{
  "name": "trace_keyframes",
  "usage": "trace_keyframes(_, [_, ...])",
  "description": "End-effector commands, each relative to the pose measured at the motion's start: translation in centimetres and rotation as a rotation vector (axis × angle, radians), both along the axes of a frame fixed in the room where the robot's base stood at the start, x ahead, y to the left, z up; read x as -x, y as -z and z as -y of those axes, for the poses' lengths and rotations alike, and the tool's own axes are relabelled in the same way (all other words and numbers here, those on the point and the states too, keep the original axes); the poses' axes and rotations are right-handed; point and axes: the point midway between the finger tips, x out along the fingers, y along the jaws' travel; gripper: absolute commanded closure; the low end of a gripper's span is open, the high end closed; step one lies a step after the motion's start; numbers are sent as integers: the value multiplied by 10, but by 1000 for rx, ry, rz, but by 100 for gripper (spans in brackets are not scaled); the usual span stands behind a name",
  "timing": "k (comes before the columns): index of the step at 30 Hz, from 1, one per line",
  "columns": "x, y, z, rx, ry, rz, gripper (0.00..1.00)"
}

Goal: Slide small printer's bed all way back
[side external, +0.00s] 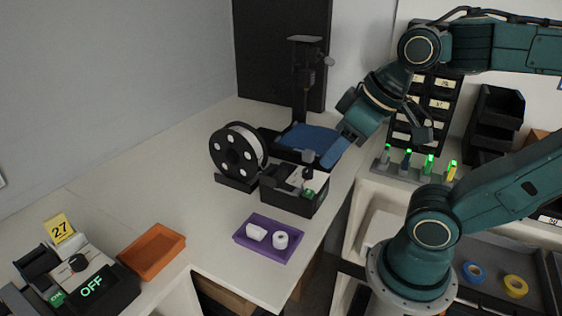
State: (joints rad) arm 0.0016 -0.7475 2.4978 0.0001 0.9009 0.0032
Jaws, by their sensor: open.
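The small printer (302,75) stands at the back of the white table, a dark upright frame with a print head on it. Its blue bed (309,138) lies low at the frame's foot. A black base box with a green-lit panel (309,192) sits in front of the bed. My gripper (338,152) is open, with its blue-tipped end pointing down beside the right edge of the bed. I cannot tell from this view whether it touches the bed. Part of the bed's right side is hidden behind the gripper.
A filament spool (236,153) stands left of the printer. A purple tray (262,250) with white items and an orange tray (155,248) lie nearer. A rack with several green-lit pieces (412,172) stands to the right. The table's left middle is clear.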

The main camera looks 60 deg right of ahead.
Motion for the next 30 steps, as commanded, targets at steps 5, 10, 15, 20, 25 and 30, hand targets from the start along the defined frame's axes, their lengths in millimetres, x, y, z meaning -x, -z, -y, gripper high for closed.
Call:
trace_keyframes(5, [-7, -4, 5, -16, 56, -20, 51])
trace_keyframes(10, [-24, -12, 16, -56, 189, -63, 51])
trace_keyframes(15, [-48, -19, 36, -112, 383, -121, 51])
trace_keyframes(20, [-71, -23, 61, -167, 581, -176, 51])
trace_keyframes(25, [-95, -22, 90, -221, 792, -229, 51])
trace_keyframes(30, [-115, -17, 125, -273, 1006, -277, 51])
